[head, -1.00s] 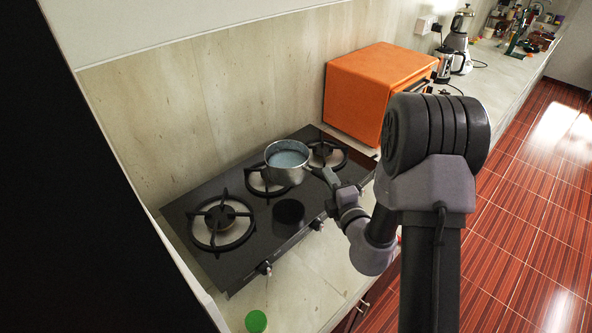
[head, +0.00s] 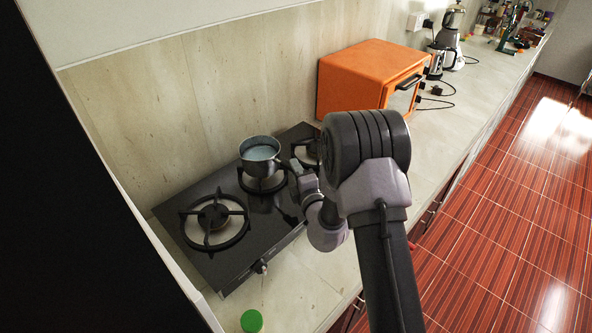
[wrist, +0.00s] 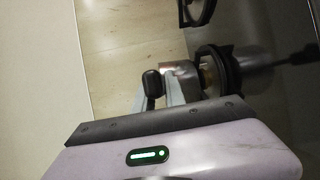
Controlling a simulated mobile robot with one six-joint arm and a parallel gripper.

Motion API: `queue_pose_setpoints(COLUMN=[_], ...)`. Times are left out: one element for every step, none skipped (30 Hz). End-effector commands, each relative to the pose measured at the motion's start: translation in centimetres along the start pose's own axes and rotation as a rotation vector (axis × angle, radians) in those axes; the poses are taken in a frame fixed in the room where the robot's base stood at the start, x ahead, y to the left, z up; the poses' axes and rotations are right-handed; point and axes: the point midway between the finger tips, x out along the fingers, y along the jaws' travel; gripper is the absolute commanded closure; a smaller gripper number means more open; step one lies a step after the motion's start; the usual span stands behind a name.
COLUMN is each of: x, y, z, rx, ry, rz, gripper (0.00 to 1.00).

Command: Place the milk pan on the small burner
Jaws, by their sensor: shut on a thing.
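The milk pan (head: 261,157), a small metal pan with a pale inside, is upright over the middle burner (head: 262,181) in the head view. Whether its base touches the grate or hangs just above it, I cannot tell. My gripper (head: 292,166) is at the pan's right side, shut on its handle; the grip is mostly hidden by my arm. The middle burner looks smaller than the left one. In the wrist view, a dark rounded handle end (wrist: 152,83) shows by the fingers.
The black glass hob (head: 236,252) has a large left burner (head: 213,222) that is bare. A right burner (head: 308,150) is partly hidden by my arm. An orange oven (head: 362,76) stands beyond the hob. A green-topped item (head: 251,321) is at the front edge.

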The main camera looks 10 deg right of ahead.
Motion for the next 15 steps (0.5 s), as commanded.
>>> queue_pose_setpoints(x=[0.06, 0.01, 0.00, 0.00, 0.00, 0.00, 0.00, 0.00, 0.00, 0.00, 0.00, 0.00, 0.00, -0.01, -0.03], y=[-0.05, -0.27, -0.21, -0.20, -0.19, -0.19, -0.18, -0.18, -0.18, -0.18, -0.18, -0.18, -0.16, -0.09, 0.18], z=[0.03, -0.01, -0.01, -0.01, -0.01, 0.00, 0.00, 0.00, 0.00, 0.00, 0.00, 0.00, 0.00, 0.01, 0.02], rx=[0.002, 0.000, 0.000, 0.000, 0.000, 0.000, 0.000, 0.000, 0.000, 0.000, 0.000, 0.000, 0.000, 0.000, 0.000], ry=[-0.001, 0.000, 0.000, 0.000, 0.000, 0.000, 0.000, 0.000, 0.000, 0.000, 0.000, 0.000, 0.000, 0.000, 0.000], rz=[0.004, -0.001, -0.001, -0.001, -0.001, -0.001, -0.001, -0.001, -0.001, -0.001, -0.001, 0.000, 0.000, 0.000, 0.000], gripper=[1.00, 0.83, 0.75, 0.69, 0.63, 0.63, 0.63, 0.63, 0.63, 0.63, 0.63, 0.63, 0.63, 0.63, 0.63])
